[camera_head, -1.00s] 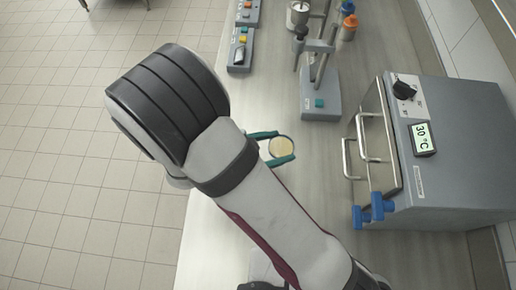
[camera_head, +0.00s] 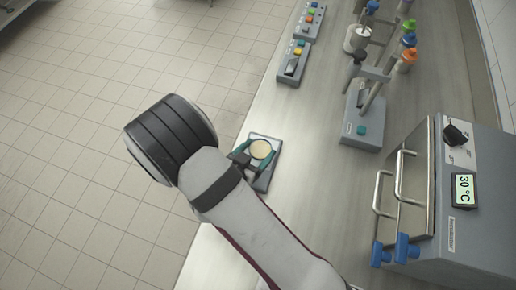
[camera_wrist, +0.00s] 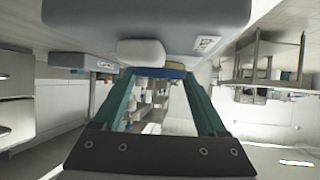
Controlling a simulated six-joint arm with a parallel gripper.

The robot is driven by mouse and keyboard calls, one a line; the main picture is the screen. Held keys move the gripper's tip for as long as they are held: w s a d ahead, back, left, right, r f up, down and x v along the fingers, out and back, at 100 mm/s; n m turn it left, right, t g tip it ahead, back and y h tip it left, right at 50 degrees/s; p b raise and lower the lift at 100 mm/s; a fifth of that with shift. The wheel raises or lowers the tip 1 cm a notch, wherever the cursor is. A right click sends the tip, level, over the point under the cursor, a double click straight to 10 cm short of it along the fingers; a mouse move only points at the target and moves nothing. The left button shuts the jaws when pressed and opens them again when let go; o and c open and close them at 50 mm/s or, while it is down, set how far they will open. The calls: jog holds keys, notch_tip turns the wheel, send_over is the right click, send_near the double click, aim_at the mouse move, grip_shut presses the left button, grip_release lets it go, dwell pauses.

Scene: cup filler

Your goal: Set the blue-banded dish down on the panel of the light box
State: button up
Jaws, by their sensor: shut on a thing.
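The blue-banded dish (camera_head: 261,149) is round with a pale yellow content and sits between the teal fingers of my gripper (camera_head: 259,152), which is shut on it. In the head view the dish is over the light box (camera_head: 262,184), a small grey unit near the bench's left edge. In the wrist view the dish's blue band (camera_wrist: 174,66) shows edge-on between the fingertips (camera_wrist: 163,74). A large grey body with a white part lies close beyond it there. The dish hides most of the panel, and I cannot tell whether it touches it.
The grey incubator (camera_head: 465,215) with blue-footed handles stands at the right. A grey stand (camera_head: 362,125), control boxes (camera_head: 294,64) and several colour-capped bottles (camera_head: 406,60) are farther back. The bench (camera_head: 315,130) between is clear.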

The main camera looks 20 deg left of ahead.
jog(key=shift+f, duration=0.1)
jog(key=o, duration=1.2)
jog(key=shift+o, duration=0.2)
